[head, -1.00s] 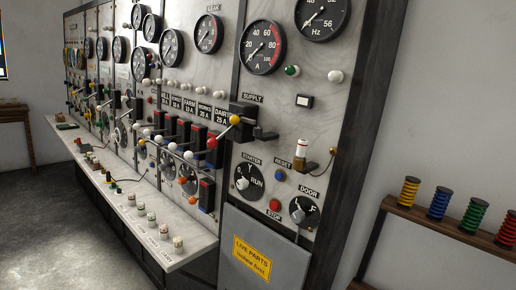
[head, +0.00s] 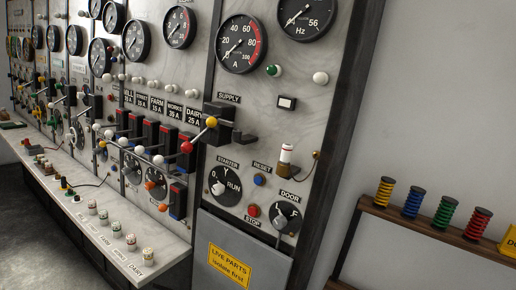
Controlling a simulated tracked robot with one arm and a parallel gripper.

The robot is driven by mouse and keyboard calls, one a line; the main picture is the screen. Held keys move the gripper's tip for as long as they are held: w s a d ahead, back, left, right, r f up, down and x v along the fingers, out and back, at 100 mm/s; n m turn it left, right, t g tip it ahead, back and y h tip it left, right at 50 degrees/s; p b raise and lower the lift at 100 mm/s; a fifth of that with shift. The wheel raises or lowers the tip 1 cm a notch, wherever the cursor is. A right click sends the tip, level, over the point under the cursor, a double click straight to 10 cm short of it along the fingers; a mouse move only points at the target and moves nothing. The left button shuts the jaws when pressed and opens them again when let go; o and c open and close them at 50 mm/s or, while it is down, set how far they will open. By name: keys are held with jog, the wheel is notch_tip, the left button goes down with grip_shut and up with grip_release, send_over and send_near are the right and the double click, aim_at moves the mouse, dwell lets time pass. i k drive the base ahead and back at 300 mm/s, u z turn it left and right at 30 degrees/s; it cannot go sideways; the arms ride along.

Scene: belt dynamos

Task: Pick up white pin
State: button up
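My gripper is not in view. I cannot tell for certain which thing is the white pin. A small white upright cylinder with a dark red band (head: 287,153) stands in a brown holder on the marble panel, with a thin wire beside it. Several short whitish pegs (head: 116,230) stand in a row on the pale ledge (head: 165,262), above name labels such as WORKS and DAIRY. Further along the ledge, a small dark-based thing (head: 66,188) has a black cord running from it. White round knobs (head: 158,159) tip the levers on the panel.
A wooden rack (head: 430,232) with coloured spools stands at right. The floor at lower left is clear.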

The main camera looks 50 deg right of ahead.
aim_at(287, 149)
jog(key=i, duration=1.55)
jog(key=z, duration=1.4)
